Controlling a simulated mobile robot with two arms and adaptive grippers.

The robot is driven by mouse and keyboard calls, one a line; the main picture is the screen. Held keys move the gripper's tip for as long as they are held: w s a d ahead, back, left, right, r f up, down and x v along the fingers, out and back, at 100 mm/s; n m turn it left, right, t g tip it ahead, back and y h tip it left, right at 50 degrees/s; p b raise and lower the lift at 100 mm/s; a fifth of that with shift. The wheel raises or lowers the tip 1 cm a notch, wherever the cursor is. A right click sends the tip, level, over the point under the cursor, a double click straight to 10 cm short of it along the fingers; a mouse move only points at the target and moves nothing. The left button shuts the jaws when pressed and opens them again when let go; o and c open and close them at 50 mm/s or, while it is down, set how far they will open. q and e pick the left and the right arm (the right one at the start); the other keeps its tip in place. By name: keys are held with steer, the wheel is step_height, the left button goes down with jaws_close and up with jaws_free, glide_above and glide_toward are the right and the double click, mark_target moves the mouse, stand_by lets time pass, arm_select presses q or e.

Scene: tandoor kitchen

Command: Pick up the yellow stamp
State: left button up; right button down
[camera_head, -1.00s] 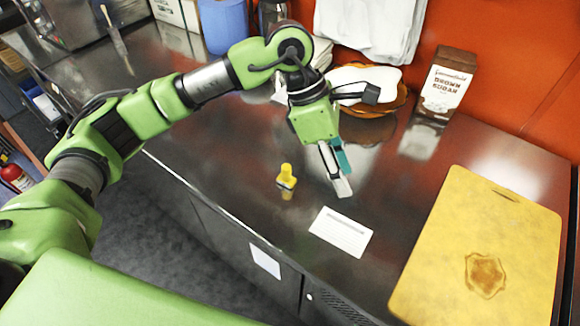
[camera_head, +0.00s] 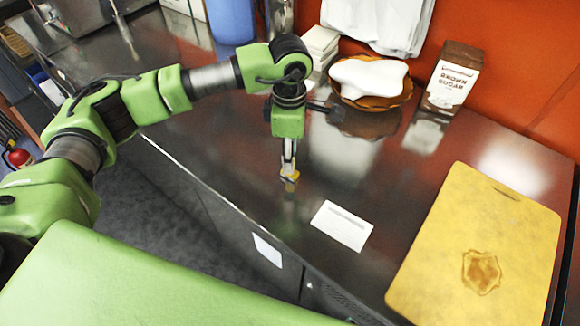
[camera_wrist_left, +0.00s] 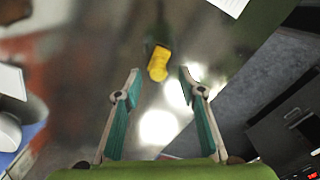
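The yellow stamp (camera_head: 291,177) stands on the dark metal counter (camera_head: 235,150), near its front edge. My left gripper (camera_head: 288,168) points down right above it in the head view and partly hides it. In the left wrist view the stamp (camera_wrist_left: 158,64) shows in the gap at the fingertips of my open left gripper (camera_wrist_left: 160,73). Neither finger visibly touches it. The stamp's base is hard to make out. My right gripper is not in view.
A white card (camera_head: 342,225) lies right of the stamp. A yellow cutting board (camera_head: 420,280) lies further right. Behind are a brown sugar box (camera_head: 452,78), an orange-brown dish (camera_head: 400,97) with a white item, and a blue container (camera_head: 231,20). The counter around the stamp is clear.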

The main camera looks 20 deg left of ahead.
arm_select(q)
step_height(320, 180, down, 4)
steer(key=shift+w+r+p, duration=0.1)
steer(key=shift+r+p, duration=0.1)
steer(key=shift+p, duration=0.65)
steer(key=shift+f, duration=0.5)
jaws_close()
steer(key=shift+r, duration=0.1)
